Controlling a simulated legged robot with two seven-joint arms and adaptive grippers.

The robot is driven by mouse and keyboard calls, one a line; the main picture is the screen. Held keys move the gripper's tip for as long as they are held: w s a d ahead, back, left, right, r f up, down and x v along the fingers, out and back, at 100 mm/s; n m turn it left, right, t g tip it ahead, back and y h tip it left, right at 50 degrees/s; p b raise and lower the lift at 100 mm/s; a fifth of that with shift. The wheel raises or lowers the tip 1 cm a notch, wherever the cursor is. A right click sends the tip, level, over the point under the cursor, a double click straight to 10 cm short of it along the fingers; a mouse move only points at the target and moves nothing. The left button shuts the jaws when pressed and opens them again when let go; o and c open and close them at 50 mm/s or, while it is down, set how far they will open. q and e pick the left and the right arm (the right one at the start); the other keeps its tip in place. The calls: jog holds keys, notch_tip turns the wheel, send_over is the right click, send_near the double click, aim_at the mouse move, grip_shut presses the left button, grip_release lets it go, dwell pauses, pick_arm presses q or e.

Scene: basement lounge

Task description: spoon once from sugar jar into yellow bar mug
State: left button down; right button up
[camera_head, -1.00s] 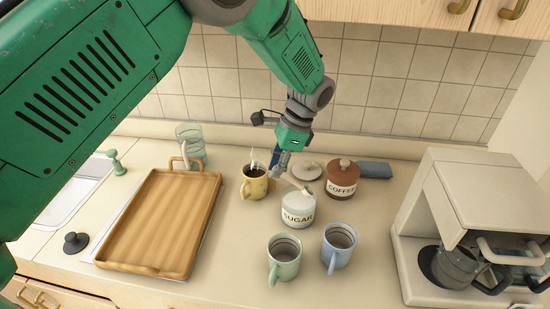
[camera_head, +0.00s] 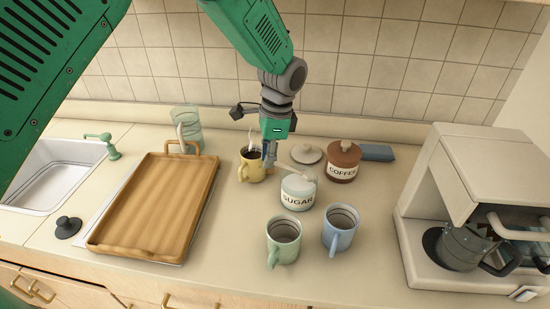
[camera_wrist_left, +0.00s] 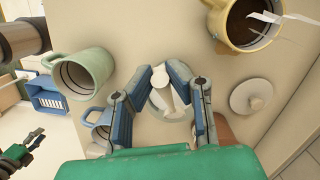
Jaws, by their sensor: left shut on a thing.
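The white sugar jar (camera_head: 297,194), labelled SUGAR, stands open on the counter; it also shows between my fingers in the left wrist view (camera_wrist_left: 160,108). The yellow mug (camera_head: 251,166), with dark steaming coffee, stands left of and behind the jar; the left wrist view shows it at upper right (camera_wrist_left: 236,41). My left gripper (camera_head: 269,162) is between mug and jar, near the mug's right side in the picture. It is shut on a pale spoon (camera_wrist_left: 170,92), which reaches toward the jar. Whether it holds sugar is unclear. A dark gripper, seemingly my right (camera_wrist_left: 26,148), shows small at lower left.
A green mug (camera_head: 284,240) and a blue mug (camera_head: 340,228) stand in front of the jar. The brown coffee jar (camera_head: 343,164) and a loose lid (camera_head: 306,154) are behind. A wooden tray (camera_head: 160,205) lies left; a coffee machine (camera_head: 480,180) stands right.

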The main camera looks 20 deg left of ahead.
pick_arm(q)
jog(key=shift+s+a+r+t+h+p, duration=0.1)
jog(key=shift+s+a+r+t+h, duration=0.25)
jog(key=shift+a+t+h, duration=0.35)
jog(key=shift+s+a+r+t+h+p, duration=0.1)
jog(key=shift+s+a+t+h, duration=0.4)
jog(key=shift+h, duration=0.4)
jog(key=shift+s+a+r+t+h+p, duration=0.1)
jog(key=shift+s+a+r+t+h, duration=0.15)
jog(key=shift+s+a+t+h, duration=0.35)
jog(key=shift+w+a, duration=0.25)
